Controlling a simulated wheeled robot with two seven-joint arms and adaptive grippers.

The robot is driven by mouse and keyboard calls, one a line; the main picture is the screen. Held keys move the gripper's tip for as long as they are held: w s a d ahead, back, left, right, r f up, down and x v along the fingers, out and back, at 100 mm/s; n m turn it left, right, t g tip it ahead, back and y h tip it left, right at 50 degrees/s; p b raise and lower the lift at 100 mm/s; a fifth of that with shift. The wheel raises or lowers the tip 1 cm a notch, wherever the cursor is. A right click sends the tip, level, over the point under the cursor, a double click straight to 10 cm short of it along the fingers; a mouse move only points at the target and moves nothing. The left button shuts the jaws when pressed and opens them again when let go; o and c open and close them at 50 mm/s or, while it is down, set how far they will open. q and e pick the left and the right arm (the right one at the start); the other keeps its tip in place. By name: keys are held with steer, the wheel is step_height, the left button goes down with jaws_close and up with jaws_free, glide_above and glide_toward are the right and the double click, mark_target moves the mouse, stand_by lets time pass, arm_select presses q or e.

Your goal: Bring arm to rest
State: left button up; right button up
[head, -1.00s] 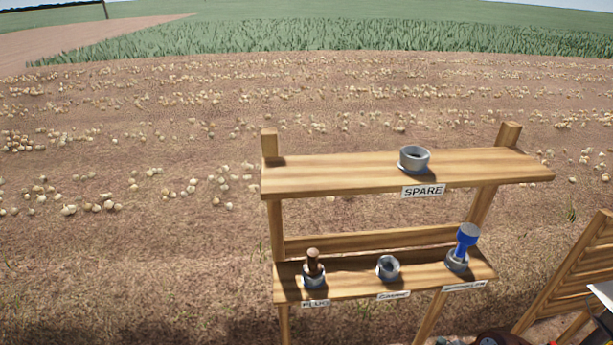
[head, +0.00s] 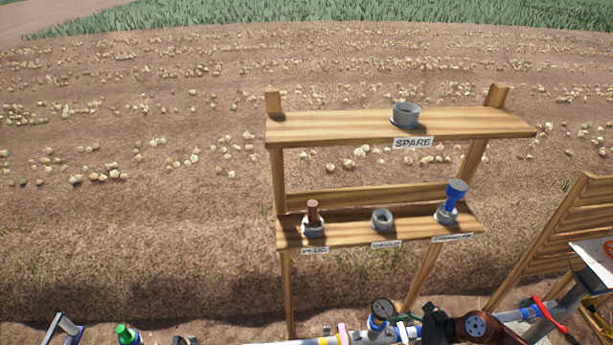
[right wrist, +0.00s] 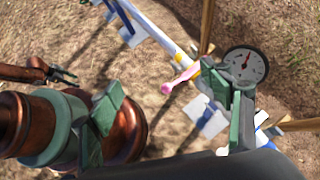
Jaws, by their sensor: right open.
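My right gripper (right wrist: 172,112) is open in the right wrist view, with green finger pads apart and bare ground and a pipe visible between them. I see nothing held. In the head view my brown and dark right arm shows at the bottom right, over a pipe line, and its fingertips are hard to make out. A round pressure gauge (head: 382,308) stands on the pipe (head: 345,337) beside the arm. The gauge also shows in the right wrist view (right wrist: 245,65), close to the right-hand finger. I cannot make out my left gripper.
A wooden rack (head: 350,128) stands ahead. Its top shelf bears a grey spare ring (head: 405,115). Its lower shelf bears a brown-handled plug (head: 313,215), a grey holder (head: 381,218) and a blue-topped tool (head: 456,193). A slatted wooden board (head: 560,235) stands right. A red-handled valve (head: 547,312) is nearby.

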steer(key=w+a+r+m+t+y, duration=0.3)
steer(key=w+a+r+m+t, duration=0.25)
steer(key=a+r+m, duration=0.2)
steer(key=w+d+r+m+t+h, duration=0.3)
steer(key=d+r+m+t, duration=0.25)
steer(key=m, duration=0.45)
steer(key=s+d+f+m+t+h, duration=0.15)
steer(key=d+f+m+h, duration=0.35)
steer(key=d+m+h, duration=0.85)
steer(key=s+d+f+m+g+y, duration=0.2)
steer(key=s+d+f+m+g, duration=0.15)
steer(key=s+f+m, duration=0.5)
steer(key=s+a+f+m+g+y, duration=0.1)
steer(key=s+a+f+m+g, duration=0.3)
steer(key=s, duration=0.6)
steer(key=s+a+f+m+g+y, duration=0.1)
steer(key=s+f+m+g, duration=0.5)
steer(key=s, duration=0.4)
step_height(320, 180, down, 28)
steer(key=s+a, duration=0.1)
steer(key=s, duration=0.1)
steer(key=s+f+n+g, duration=0.1)
steer(key=s+f, duration=1.8)
steer(key=s, duration=0.1)
steer(key=shift+s+a+n+g+y, duration=0.2)
steer(key=shift+n+g+y, duration=0.1)
steer(key=shift+n+y, duration=0.05)
